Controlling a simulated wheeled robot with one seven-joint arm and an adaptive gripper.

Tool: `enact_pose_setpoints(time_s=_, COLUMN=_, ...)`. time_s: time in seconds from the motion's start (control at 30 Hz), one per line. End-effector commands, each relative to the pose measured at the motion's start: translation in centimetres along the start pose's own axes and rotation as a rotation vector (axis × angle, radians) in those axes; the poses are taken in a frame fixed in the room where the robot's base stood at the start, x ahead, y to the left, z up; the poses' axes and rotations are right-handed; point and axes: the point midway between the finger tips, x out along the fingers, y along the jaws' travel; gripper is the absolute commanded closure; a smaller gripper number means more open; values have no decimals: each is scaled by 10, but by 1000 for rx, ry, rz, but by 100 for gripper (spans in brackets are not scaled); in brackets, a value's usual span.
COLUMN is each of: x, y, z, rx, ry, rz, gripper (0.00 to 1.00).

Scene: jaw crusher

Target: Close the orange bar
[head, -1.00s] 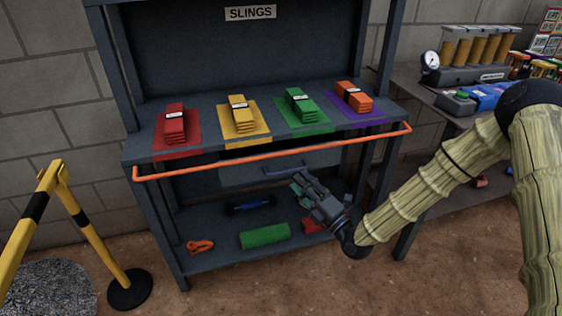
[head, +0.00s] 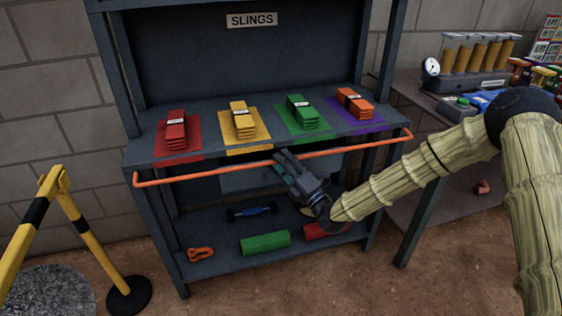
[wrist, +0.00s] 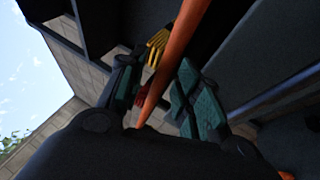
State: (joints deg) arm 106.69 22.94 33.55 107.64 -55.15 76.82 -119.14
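The orange bar (head: 210,172) runs across the front of the slings rack, just below the edge of its upper shelf, with bent ends at both front posts. My gripper (head: 283,158) is at the middle of the bar, reaching up from below right. In the wrist view the bar (wrist: 180,50) passes between my two dark, green-padded fingers (wrist: 160,88). The fingers stand apart with a gap beside the bar, so the gripper looks open around it. Whether a finger touches the bar I cannot tell.
Red, yellow, green and orange slings lie on coloured mats on the upper shelf (head: 215,128). A drawer front (head: 240,180) sits behind the bar. The lower shelf holds a green roll (head: 265,243) and an orange shackle (head: 200,254). A yellow-black barrier (head: 78,225) stands left; a side table (head: 415,98) stands right.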

Motion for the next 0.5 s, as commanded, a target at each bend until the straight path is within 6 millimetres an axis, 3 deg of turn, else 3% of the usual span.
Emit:
enact_pose_setpoints(time_s=0.37, x=5, y=0, z=0, rx=0, ry=0, rz=0, gripper=66)
enact_pose_setpoints(time_s=0.5, x=5, y=0, z=0, rx=0, ry=0, rz=0, gripper=90)
